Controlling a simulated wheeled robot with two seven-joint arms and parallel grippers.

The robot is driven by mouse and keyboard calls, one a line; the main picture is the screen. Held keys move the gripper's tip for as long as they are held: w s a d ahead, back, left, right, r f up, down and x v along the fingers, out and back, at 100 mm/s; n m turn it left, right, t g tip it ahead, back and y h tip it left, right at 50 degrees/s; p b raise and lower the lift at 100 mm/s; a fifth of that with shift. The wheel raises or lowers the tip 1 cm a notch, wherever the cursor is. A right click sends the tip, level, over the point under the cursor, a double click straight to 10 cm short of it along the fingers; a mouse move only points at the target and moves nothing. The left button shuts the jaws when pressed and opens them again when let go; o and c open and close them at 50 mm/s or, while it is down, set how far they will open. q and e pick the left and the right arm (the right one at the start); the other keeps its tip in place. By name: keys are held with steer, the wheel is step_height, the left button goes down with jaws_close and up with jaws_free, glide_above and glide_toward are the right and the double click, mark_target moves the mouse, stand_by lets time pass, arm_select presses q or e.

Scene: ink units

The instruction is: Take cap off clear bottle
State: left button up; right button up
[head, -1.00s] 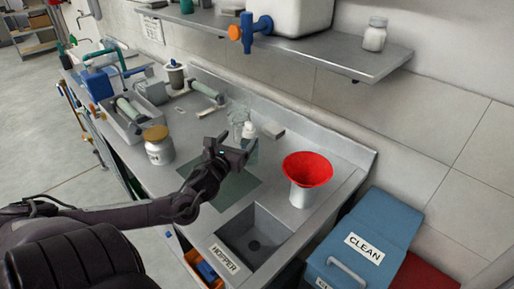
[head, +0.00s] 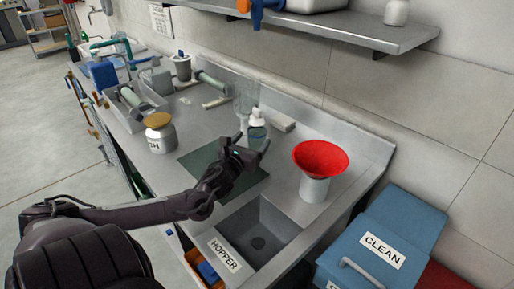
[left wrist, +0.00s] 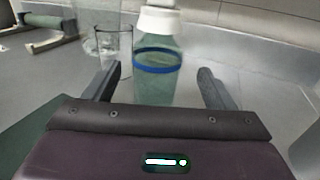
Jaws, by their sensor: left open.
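The clear bottle (left wrist: 157,85) stands upright on the counter, with a blue band around it and a white cap (left wrist: 159,20) on top. In the head view the bottle (head: 257,134) is just beyond my left gripper, partly hidden by it. My left gripper (head: 250,147) is open and empty. In the left wrist view the gripper (left wrist: 158,78) has its two fingers apart, with the bottle in front of and between them. I cannot tell whether the bottle is within the fingers' reach. My right gripper is not in view.
Clear glassware (left wrist: 118,48) stands left of the bottle. A white container with a red funnel (head: 320,158) stands to the right, behind the sink (head: 258,232). A labelled jar with a tan lid (head: 159,120) is left on the counter. A shelf (head: 350,32) hangs above.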

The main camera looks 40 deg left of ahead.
mark_target(253, 136)
arm_select(q)
steer(key=shift+w+a+r, duration=0.15)
steer(key=shift+w+a, duration=0.1)
steer(key=shift+w, duration=0.25)
steer(key=x, duration=0.3)
steer(key=shift+a+r, duration=0.15)
steer(key=shift+w+a, duration=0.15)
steer(key=shift+w, duration=0.4)
steer(key=c, duration=1.6)
jaws_close()
steer(key=shift+r, duration=0.1)
step_height(253, 136, up, 20)
steer(key=p, duration=0.1)
steer(key=shift+p, duration=0.35)
